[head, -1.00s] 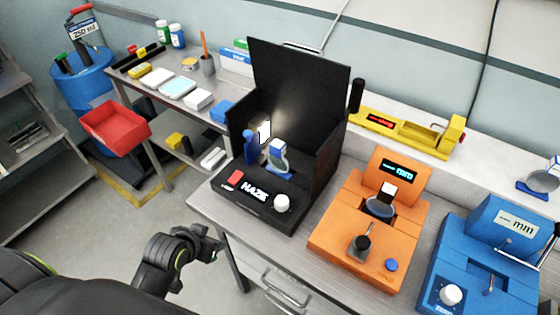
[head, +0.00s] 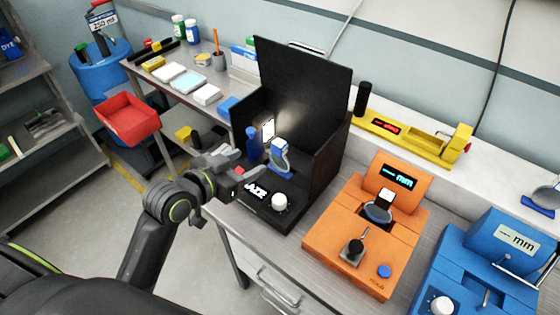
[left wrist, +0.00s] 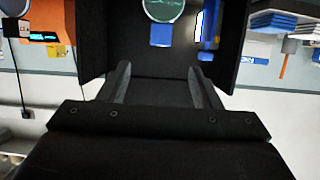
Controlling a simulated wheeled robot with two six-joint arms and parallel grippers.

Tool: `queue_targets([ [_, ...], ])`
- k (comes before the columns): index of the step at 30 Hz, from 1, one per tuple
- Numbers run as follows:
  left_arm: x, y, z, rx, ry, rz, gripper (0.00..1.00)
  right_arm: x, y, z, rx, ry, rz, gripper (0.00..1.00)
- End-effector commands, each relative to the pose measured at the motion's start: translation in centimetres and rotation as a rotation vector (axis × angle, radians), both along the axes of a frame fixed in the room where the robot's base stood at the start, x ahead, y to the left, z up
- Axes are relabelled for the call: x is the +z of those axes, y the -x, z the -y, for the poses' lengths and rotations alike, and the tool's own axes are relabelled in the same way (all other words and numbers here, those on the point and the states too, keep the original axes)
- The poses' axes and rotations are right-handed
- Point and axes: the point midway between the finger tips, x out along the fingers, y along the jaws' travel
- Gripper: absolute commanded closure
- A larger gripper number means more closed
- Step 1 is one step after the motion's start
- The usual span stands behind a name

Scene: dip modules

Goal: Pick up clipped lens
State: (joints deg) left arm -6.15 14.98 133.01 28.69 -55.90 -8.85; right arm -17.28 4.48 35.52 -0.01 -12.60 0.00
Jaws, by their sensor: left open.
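A round clear lens in a blue clip (head: 279,152) stands inside the black haze meter (head: 322,150). In the left wrist view the lens (left wrist: 163,8) shows at the top, cut off by the edge, with its blue clip (left wrist: 164,35) below it. My left gripper (head: 243,163) is open and empty, at the front left of the black meter, short of the lens. Its two fingers (left wrist: 158,85) show spread in the left wrist view, with the clip between and beyond them. My right gripper does not show.
A blue post (head: 253,140) stands left of the lens. The orange gauge (head: 340,235) holds another lens (head: 377,211). A blue gauge (head: 490,260) and yellow device (head: 415,135) are to the right. A red bin (head: 127,119) hangs at the left.

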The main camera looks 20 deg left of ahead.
Motion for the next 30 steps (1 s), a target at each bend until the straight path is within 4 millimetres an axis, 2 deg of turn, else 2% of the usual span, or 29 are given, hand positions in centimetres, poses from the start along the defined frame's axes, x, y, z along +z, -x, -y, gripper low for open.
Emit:
queue_targets([
  [3,-0.6,-2.0,0.8,0.001,0.006,-0.002,0.42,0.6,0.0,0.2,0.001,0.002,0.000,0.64],
  [15,-2.9,-7.8,2.9,0.001,0.000,-0.004,0.42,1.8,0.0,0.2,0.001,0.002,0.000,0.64],
  [25,-3.8,-9.6,3.5,0.001,0.000,-0.003,0.42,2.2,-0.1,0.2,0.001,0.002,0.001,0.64],
  [30,-4.2,-10.9,4.0,0.001,0.000,-0.005,0.42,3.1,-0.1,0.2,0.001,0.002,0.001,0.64],
])
